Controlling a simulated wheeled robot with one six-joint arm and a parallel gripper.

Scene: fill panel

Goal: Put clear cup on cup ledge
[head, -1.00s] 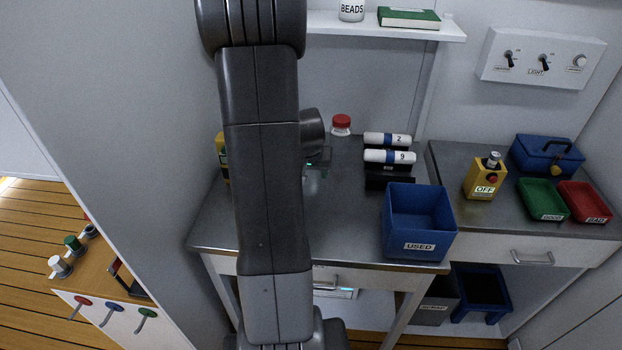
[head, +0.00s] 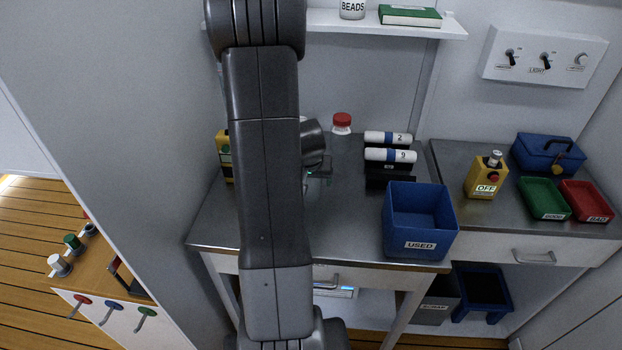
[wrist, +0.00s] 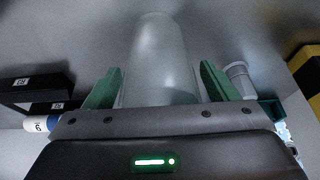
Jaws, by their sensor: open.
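A tall, cloudy clear cup (wrist: 160,60) stands between the green fingers of my gripper (wrist: 160,82) in the wrist view. The fingers are open, one on each side of the cup, with a gap visible at least on the right. In the head view my gripper (head: 318,173) is low over the left metal bench, partly behind my arm, and I cannot make out the cup there. I cannot pick out the cup ledge in either view; my arm hides part of the bench.
A red-lidded jar (head: 342,124) stands at the back of the bench. Rolls marked 2 (head: 388,138) and 9 (head: 390,155) lie right of my gripper, behind the blue USED bin (head: 420,220). A yellow box (head: 225,157) stands left of my arm. A shelf (head: 385,25) hangs above.

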